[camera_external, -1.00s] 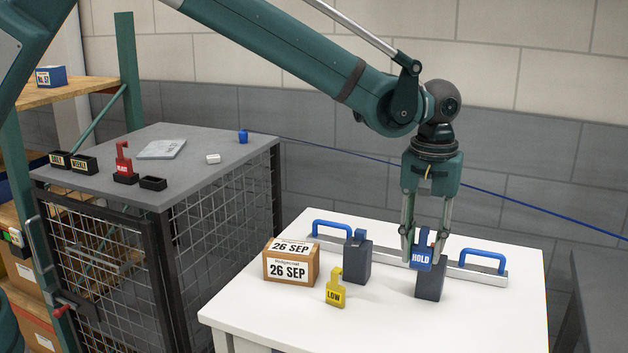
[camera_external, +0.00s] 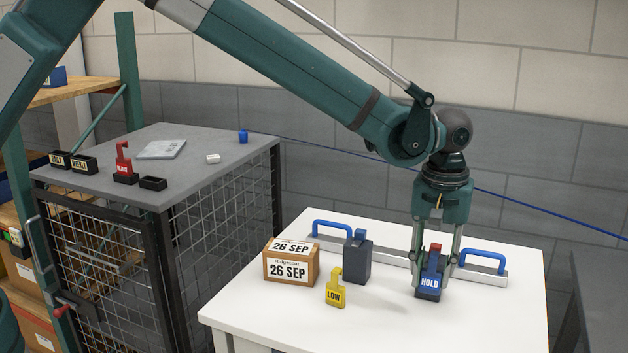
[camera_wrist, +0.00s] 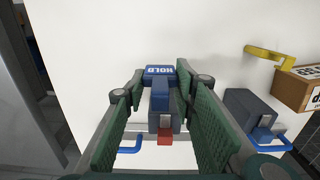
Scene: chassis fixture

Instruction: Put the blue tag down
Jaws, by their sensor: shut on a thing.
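The blue tag (camera_external: 430,282), lettered HOLD, is between the fingers of my gripper (camera_external: 431,287), which is shut on it. The tag is upright, low against the front of the right dark block (camera_external: 428,296). A red piece (camera_external: 436,248) shows at the top of the tag and block. In the wrist view the tag (camera_wrist: 160,73) lies between the fingertips of my gripper (camera_wrist: 160,78), with the dark block and the red piece (camera_wrist: 165,138) close behind. The fingers partly hide the block. I cannot tell whether the tag's weight rests on it.
A second dark block (camera_external: 357,262) stands to the left, near a yellow LOW tag (camera_external: 335,290) and a box dated 26 SEP (camera_external: 291,264). A grey bar with blue handles (camera_external: 483,260) runs behind. The white table (camera_external: 400,325) is clear in front.

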